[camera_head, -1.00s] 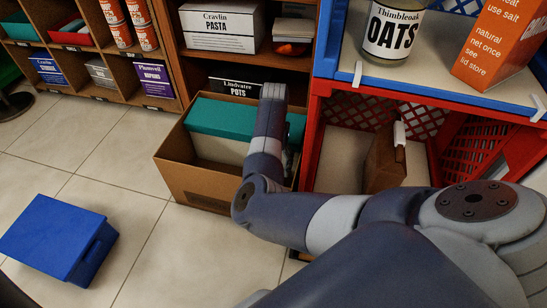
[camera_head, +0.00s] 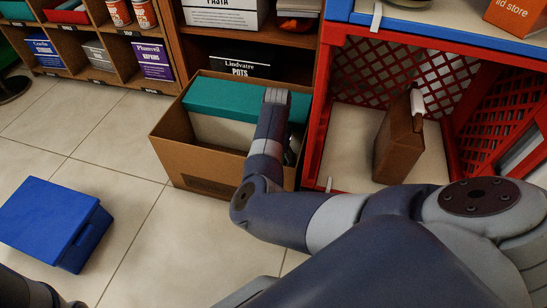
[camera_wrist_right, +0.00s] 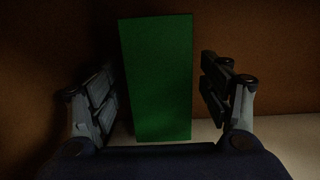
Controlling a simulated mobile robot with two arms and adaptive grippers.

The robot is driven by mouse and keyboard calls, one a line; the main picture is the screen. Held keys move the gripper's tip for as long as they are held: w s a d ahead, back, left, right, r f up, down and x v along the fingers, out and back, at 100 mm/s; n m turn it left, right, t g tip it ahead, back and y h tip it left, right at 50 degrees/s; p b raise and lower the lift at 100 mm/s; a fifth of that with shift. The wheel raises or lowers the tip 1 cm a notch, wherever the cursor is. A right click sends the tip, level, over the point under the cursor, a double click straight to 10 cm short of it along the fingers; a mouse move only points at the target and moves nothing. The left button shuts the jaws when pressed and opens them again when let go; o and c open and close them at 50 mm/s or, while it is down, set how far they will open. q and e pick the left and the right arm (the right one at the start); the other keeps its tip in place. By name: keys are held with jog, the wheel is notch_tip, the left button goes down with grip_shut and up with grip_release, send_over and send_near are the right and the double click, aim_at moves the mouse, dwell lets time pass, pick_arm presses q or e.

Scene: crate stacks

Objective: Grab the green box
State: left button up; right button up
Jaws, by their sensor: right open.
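The green box (camera_wrist_right: 158,75) stands upright in the right wrist view, a plain tall green block in dim light. My right gripper (camera_wrist_right: 160,85) is open, with one finger on each side of it. A narrow gap shows between the box and the right finger; the left finger is very close to its side, and contact cannot be told. I cannot make out the green box there. My left gripper is out of view.
The cardboard carton (camera_head: 205,166) holds a teal-lidded box (camera_head: 225,98). A red crate (camera_head: 318,130) with a brown case (camera_head: 398,140) stands to its right. A shelf unit (camera_head: 180,45) is behind. A blue box (camera_head: 50,215) lies on otherwise clear floor tiles at left.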

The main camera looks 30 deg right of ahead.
jog(key=c, duration=1.3)
jog(key=shift+r, duration=0.2)
